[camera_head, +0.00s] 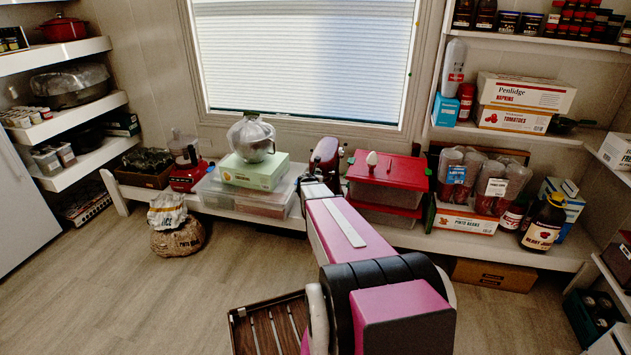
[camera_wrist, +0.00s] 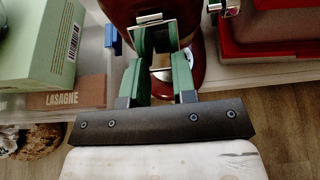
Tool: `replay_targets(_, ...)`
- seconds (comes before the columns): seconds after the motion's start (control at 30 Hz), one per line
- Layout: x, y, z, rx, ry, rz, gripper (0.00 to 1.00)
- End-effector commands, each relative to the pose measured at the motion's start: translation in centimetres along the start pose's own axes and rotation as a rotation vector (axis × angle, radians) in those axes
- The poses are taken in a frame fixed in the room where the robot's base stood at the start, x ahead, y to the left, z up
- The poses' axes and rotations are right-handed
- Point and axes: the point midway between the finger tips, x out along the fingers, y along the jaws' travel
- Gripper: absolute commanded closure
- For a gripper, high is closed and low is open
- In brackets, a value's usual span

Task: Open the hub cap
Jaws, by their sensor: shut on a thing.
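A dark red stand mixer (camera_head: 325,155) stands on the low shelf below the window, with its body partly hidden behind my arm in the head view. In the wrist view its dark red body (camera_wrist: 122,10) fills the top middle. A small shiny metal piece, which looks like the hub cap (camera_wrist: 150,19), sits on the mixer's front at my fingertips. My gripper (camera_wrist: 156,42) has green-sided fingers and is shut on this piece. Whether the cap is swung away from the hub cannot be told, since the fingers cover much of it.
To the right are stacked red-lidded containers (camera_head: 388,168).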

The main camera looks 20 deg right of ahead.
Motion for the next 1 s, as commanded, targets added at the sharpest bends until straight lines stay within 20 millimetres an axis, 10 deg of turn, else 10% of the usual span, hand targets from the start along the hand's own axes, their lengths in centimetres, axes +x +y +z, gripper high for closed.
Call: replay_targets(1.0,-1.5,0.1,2.1,0.002,0.51,0.001,0.98)
